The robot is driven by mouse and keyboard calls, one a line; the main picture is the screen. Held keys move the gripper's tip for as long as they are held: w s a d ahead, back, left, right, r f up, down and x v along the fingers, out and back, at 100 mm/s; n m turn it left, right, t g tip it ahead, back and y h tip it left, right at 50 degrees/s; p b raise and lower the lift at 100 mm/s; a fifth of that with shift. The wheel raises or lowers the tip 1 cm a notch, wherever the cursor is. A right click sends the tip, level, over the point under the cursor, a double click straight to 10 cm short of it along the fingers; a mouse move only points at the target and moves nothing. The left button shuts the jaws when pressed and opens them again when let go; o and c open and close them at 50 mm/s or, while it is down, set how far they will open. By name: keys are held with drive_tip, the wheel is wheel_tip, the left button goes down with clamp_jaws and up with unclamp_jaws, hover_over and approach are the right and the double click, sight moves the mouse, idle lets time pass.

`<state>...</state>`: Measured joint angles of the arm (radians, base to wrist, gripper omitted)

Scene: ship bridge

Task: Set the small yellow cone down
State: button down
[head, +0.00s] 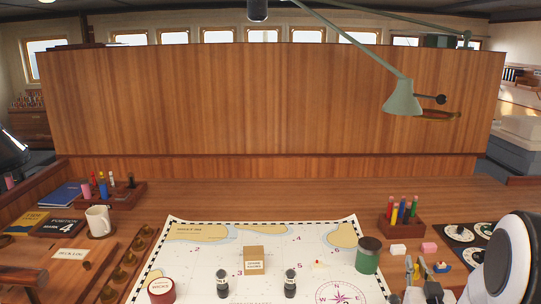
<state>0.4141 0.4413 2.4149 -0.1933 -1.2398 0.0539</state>
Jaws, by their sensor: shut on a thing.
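My gripper (416,268) is low at the right of the head view, beside the right edge of the chart. It is shut on the small yellow cone (416,272), which shows as a small yellow patch between the fingers. The fingers hide much of the cone. I cannot tell whether its base touches the table.
A white block (398,249), a pink block (429,247) and a small toy boat (442,267) are close around my gripper. A green jar (367,258) stands to its left on the chart (205,255). A pen holder (401,226) stands behind. A lamp (403,98) hangs above.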

drive_tip(key=w+a+f+n+y, duration=0.1)
drive_tip(key=a+y, duration=0.3)
drive_tip(key=a, duration=1.5)
drive_tip(key=shift+w+a+n, duration=0.25)
drive_tip(key=shift+w+n, duration=0.15)
drive_tip(key=shift+n, duration=0.4)
drive_tip(key=shift+f, duration=0.1)
drive_tip(key=s+d+r+m+h, duration=0.1)
drive_tip(key=s+d, duration=0.2)
drive_tip(key=d, duration=1.1)
drive_tip(key=s+d+r+h, duration=0.1)
drive_tip(key=s+d+r, duration=0.1)
drive_tip(key=d, duration=1.2)
drive_tip(key=a+n+y, duration=0.1)
drive_tip(key=s+a+n+y, duration=0.1)
drive_tip(key=a+y, duration=0.1)
drive_tip(key=a+f+n+y, duration=0.1)
drive_tip(key=a+y, duration=0.1)
drive_tip(key=shift+s, duration=0.2)
drive_tip(key=shift+f, duration=0.15)
drive_tip(key=shift+f, duration=2.85)
